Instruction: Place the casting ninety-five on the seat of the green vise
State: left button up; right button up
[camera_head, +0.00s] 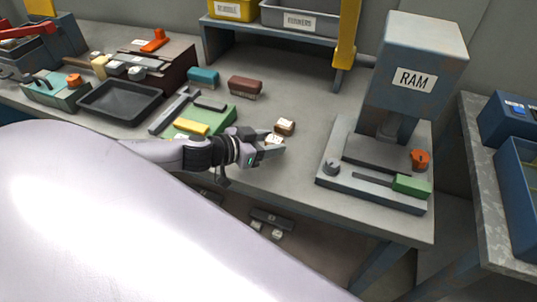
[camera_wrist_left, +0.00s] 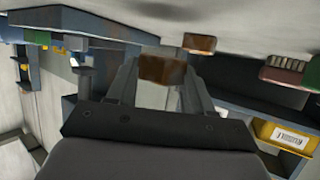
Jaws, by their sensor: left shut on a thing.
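My left gripper (camera_head: 274,147) is shut on a small brown casting (camera_wrist_left: 162,71), which shows between the fingers in the wrist view. In the head view only its pale top (camera_head: 274,139) shows, and I cannot read a number on it. It is over the front part of the bench. A second brown casting (camera_head: 285,127) with a pale label lies just beyond the gripper; it also shows in the wrist view (camera_wrist_left: 199,43). A green fixture (camera_head: 219,118) with grey bars and a yellow block lies left of the gripper. I cannot tell whether it is the green vise.
A grey press marked RAM (camera_head: 415,78) stands on the right. Teal (camera_head: 203,76) and dark red (camera_head: 245,86) brushes lie behind the green fixture. A black tray (camera_head: 122,101) and a green box with an orange knob (camera_head: 55,92) are at left. Bench is clear between gripper and press.

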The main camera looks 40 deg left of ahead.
aim_at(269, 161)
pick_arm(q)
jog(key=shift+f, duration=1.85)
jog(key=shift+f, duration=0.15)
jog(key=o, duration=1.2)
jog(key=shift+b, duration=0.3)
